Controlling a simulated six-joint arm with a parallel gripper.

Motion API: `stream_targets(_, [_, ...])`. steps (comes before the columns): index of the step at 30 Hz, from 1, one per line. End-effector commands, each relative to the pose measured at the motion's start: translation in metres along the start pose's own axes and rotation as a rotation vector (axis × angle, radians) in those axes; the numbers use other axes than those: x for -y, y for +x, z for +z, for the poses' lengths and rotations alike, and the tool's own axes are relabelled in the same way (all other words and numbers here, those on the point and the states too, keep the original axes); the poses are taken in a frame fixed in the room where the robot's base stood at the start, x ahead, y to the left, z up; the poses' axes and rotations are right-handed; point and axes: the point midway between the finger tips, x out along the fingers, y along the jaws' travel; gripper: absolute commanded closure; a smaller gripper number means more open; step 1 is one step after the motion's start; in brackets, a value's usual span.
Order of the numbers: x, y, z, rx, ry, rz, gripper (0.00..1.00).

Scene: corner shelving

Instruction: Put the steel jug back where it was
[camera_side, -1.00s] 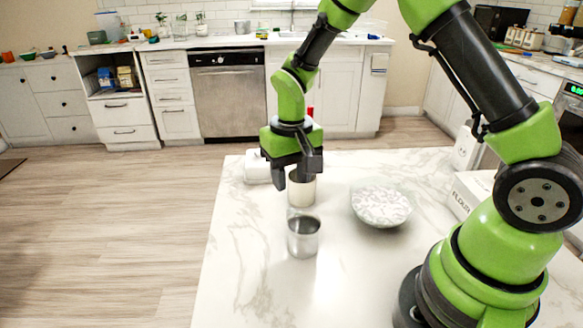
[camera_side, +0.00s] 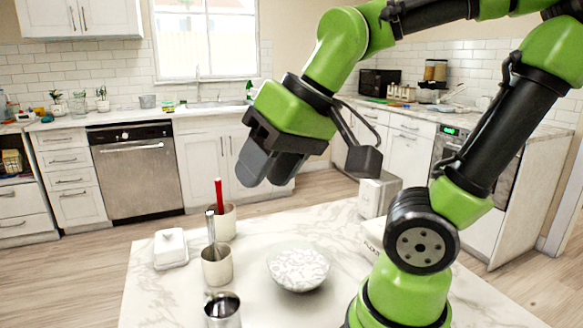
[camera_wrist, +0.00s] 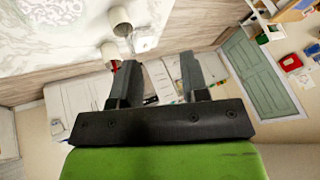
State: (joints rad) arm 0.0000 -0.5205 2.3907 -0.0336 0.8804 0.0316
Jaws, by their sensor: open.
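The steel jug (camera_side: 222,311) stands upright on the white marble table (camera_side: 165,290), at the bottom edge of the side view, which cuts off its base. It is in front of a cream cup (camera_side: 217,267) holding a metal utensil. My gripper (camera_side: 262,168) is raised well above the table, up and to the right of the jug, apart from it. Its jaws are open and nothing is between them, as the wrist view (camera_wrist: 172,62) also shows. I cannot make out the jug in the wrist view.
Another cream cup with a red-handled tool (camera_side: 222,222) stands farther back. A white lidded dish (camera_side: 170,248) is at the left and a patterned bowl (camera_side: 298,268) at the right. White boxes (camera_side: 378,195) stand near the right edge. The table's front left is bare.

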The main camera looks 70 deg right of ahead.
Motion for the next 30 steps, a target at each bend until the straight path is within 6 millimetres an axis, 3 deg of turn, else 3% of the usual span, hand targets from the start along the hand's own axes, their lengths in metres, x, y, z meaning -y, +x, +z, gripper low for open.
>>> stream_targets(3, [-0.002,-0.014,0.017,-0.056,-0.009,-0.044,0.59])
stream_targets(8, [-0.004,-0.019,0.027,-0.085,-0.015,-0.068,0.59])
stream_targets(30, [-0.004,-0.019,0.028,-0.086,-0.015,-0.069,0.59])
